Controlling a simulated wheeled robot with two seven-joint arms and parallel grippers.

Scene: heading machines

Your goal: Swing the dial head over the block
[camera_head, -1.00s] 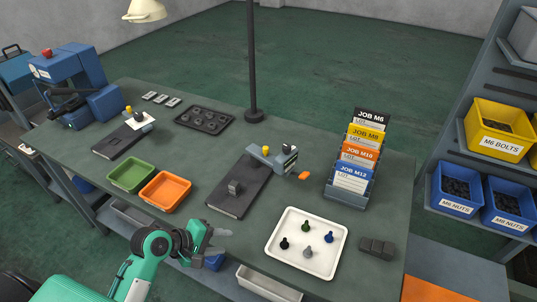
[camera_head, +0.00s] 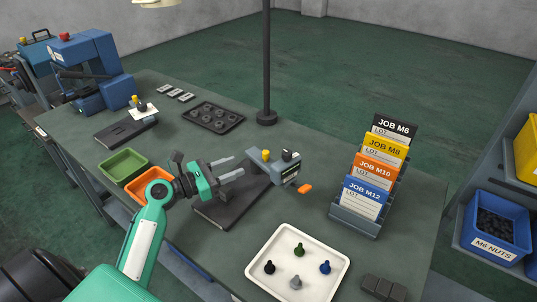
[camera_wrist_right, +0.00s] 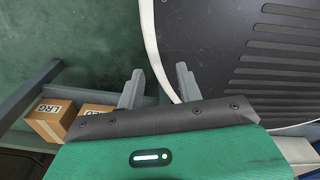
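The dial head (camera_head: 267,163) is a blue-grey arm with a yellow knob, a black knob and an orange-tipped lever (camera_head: 304,188). It stands at the far right end of a dark base plate (camera_head: 232,211), in the middle of the table. The small grey block on the plate is hidden behind my left gripper. My left gripper (camera_head: 238,167) is open and empty above the plate, its fingers pointing right toward the dial head, apart from it. My right gripper (camera_wrist_right: 158,82) shows only in the right wrist view, open and empty.
A white tray (camera_head: 257,283) with several coloured knobs is at the front. A job card rack (camera_head: 354,222) stands right of the dial head, a dark post (camera_head: 266,70) behind it. Green (camera_head: 122,165) and orange (camera_head: 133,196) trays lie to the left. A grey block-like piece (camera_head: 384,288) is at front right.

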